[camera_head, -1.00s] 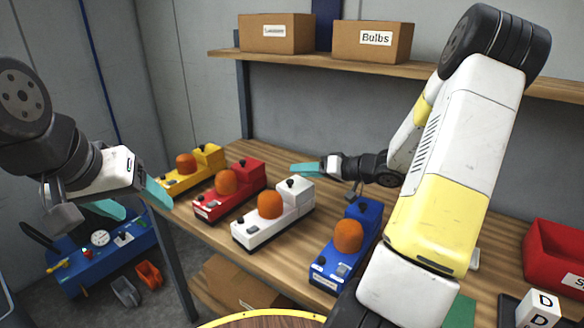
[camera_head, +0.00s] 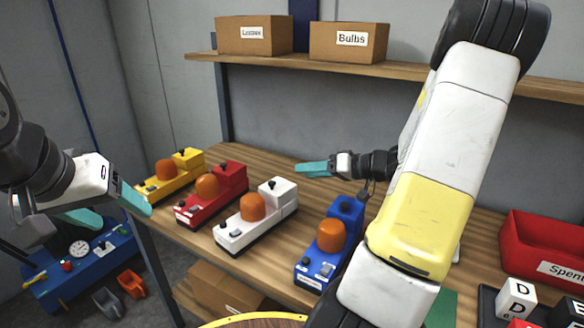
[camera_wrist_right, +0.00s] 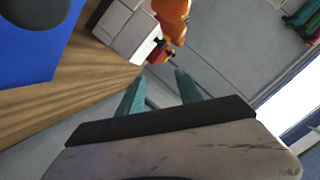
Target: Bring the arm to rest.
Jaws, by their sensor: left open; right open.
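My right arm (camera_head: 455,130) reaches down from the upper right in the head view. Its gripper (camera_head: 314,169) is above the bench, behind the white beacon unit (camera_head: 246,225) and blue beacon unit (camera_head: 328,242). The right wrist view shows its two teal fingers apart with nothing between them (camera_wrist_right: 160,90). My left gripper (camera_head: 108,207) is open and empty at the left, its teal fingers apart, in front of the bench's left end. The yellow beacon unit (camera_head: 180,172) and red beacon unit (camera_head: 212,193) stand nearby on the bench. Each unit carries an orange dome.
The wooden bench (camera_head: 255,160) has bare room behind the units. A shelf (camera_head: 290,67) holds two cardboard boxes, one labelled Bulbs (camera_head: 348,42). A red bin (camera_head: 545,240) and letter blocks (camera_head: 515,295) are at the right. A blue machine with a gauge (camera_head: 95,270) is at lower left.

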